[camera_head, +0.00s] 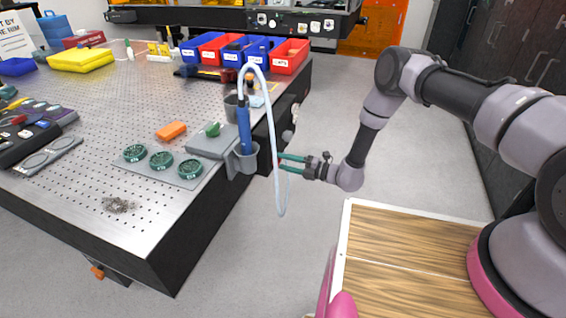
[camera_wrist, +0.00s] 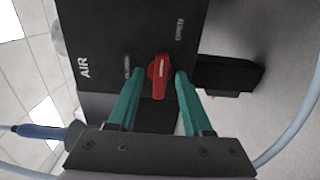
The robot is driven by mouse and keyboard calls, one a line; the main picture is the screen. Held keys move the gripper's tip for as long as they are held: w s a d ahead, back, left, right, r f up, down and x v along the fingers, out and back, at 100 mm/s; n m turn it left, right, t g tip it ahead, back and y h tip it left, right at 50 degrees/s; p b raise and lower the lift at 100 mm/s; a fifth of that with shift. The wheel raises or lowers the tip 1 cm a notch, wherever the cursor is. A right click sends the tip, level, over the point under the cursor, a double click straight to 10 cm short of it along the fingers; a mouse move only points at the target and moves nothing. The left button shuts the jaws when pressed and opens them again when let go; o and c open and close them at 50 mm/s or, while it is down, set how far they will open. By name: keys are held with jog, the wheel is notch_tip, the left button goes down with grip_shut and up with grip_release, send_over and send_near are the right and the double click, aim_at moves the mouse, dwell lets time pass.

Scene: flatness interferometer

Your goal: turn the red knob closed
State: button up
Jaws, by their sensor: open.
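The red knob (camera_wrist: 158,76) shows in the wrist view on a black panel (camera_wrist: 105,30) with the white word AIR and smaller lettering. My gripper (camera_wrist: 157,78) is open, with one green finger on each side of the knob. Whether the fingers touch it I cannot tell. In the head view my gripper (camera_head: 279,162) reaches left to the side of the perforated table. The knob is mostly hidden there, with a small red spot near the fingertips.
A pale hose (camera_head: 271,120) hangs in a loop in front of the gripper, from a blue tool (camera_head: 244,130) in a grey holder (camera_head: 243,160) on the table edge. The perforated table (camera_head: 95,130) carries green-ringed discs (camera_head: 161,160). Open floor lies behind my arm.

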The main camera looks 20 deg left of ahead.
jog(key=shift+a, duration=0.25)
grip_shut()
jog(key=shift+n, duration=0.4)
jog(key=n, duration=1.6)
jog(key=shift+f+n, duration=0.1)
jog(key=shift+n, duration=0.3)
